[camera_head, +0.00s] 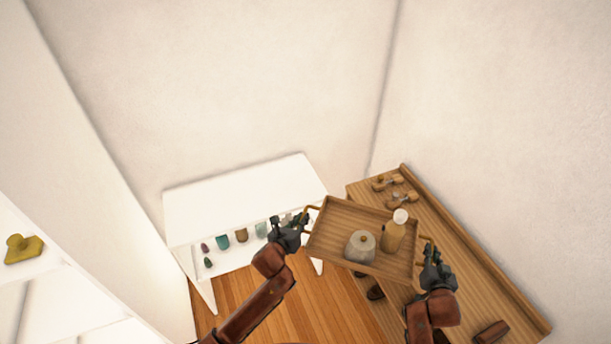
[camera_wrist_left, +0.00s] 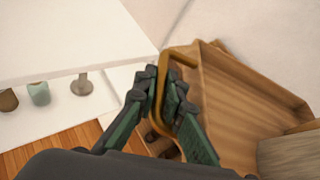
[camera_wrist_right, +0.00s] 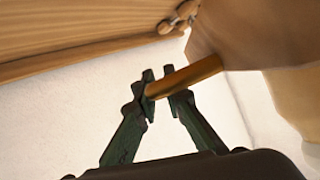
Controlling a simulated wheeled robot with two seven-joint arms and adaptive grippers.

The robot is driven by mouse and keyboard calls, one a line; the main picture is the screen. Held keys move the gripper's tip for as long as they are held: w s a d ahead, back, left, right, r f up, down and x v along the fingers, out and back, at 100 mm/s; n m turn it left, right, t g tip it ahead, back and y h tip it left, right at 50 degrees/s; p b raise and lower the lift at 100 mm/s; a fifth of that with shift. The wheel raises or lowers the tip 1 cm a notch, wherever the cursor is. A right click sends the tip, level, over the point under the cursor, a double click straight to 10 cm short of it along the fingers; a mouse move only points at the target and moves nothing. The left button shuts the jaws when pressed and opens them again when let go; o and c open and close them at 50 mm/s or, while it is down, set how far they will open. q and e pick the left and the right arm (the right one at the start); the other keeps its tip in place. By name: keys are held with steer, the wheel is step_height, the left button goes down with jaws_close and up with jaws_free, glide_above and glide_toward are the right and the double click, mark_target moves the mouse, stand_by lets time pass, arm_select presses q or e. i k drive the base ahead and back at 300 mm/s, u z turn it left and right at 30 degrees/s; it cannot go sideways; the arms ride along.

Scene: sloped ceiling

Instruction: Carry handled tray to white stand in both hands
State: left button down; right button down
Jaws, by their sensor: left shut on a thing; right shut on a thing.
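The wooden handled tray (camera_head: 331,243) is held in the air between my two grippers, in front of the wooden bench. A grey lidded pot (camera_head: 360,247) and a tan bottle with a white cap (camera_head: 394,232) stand on it. My left gripper (camera_head: 303,222) is shut on the tray's left brass handle (camera_wrist_left: 161,95). My right gripper (camera_head: 427,250) is shut on the right brass handle (camera_wrist_right: 185,77). The white stand (camera_head: 240,197) is at the left of the tray against the back wall, its top bare.
Several small jars, including a teal one (camera_head: 222,242), sit on the stand's lower shelf. The wooden bench (camera_head: 470,262) at the right holds small wooden items (camera_head: 393,183). A white shelf at far left holds a yellow object (camera_head: 23,248). Wooden floor (camera_head: 240,300) shows between.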

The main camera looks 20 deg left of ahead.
mark_target(243, 193)
steer(key=u, duration=0.6)
steer(key=i, duration=1.15)
steer(key=u, duration=0.8)
